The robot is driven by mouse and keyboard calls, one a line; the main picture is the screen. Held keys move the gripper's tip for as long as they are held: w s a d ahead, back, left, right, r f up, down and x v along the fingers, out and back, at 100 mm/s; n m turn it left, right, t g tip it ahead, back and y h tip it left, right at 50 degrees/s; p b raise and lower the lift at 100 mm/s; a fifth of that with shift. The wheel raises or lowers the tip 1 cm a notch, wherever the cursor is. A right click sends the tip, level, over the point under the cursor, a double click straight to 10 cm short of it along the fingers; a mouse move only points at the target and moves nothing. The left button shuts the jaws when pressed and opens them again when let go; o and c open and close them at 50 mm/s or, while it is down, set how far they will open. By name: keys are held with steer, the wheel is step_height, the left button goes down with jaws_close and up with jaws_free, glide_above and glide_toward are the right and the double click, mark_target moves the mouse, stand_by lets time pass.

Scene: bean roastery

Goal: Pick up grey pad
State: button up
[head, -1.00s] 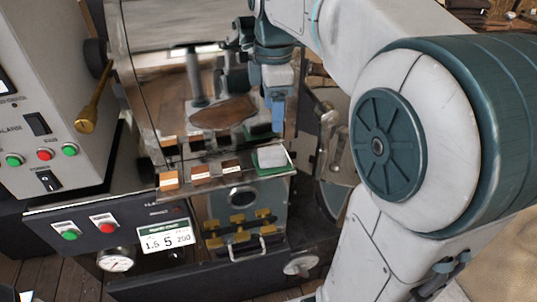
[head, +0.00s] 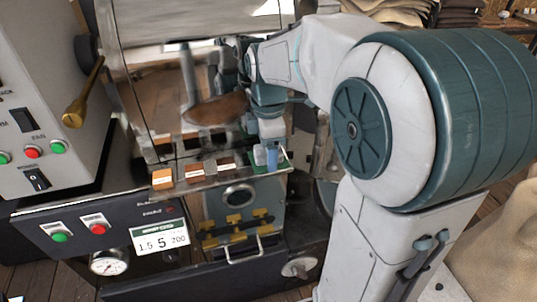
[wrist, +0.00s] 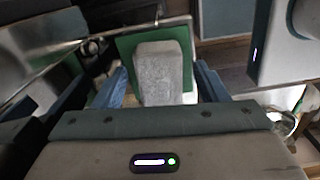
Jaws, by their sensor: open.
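The grey pad (wrist: 160,70) is a pale grey block resting on a green mat (wrist: 126,46) in the wrist view. My gripper (wrist: 161,76) is open, with one blue finger on each side of the pad. Whether the fingers touch it, I cannot tell. In the head view my gripper (head: 266,158) is down at the right end of the shelf, over the green mat (head: 285,164), and hides most of the pad.
A narrow metal shelf (head: 210,183) holds small labelled blocks left of the gripper: an orange one (head: 162,178), a brown one (head: 193,173) and a darker one. A shiny panel (head: 160,90) rises behind. A control box (head: 40,110) stands left.

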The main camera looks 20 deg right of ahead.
steer(key=c, duration=1)
steer(key=shift+c, duration=0.2)
steer(key=shift+r, duration=0.1)
step_height(320, 180, up, 28)
steer(key=p, duration=0.6)
steer(key=shift+o, duration=0.8)
steer(key=shift+c, duration=0.5)
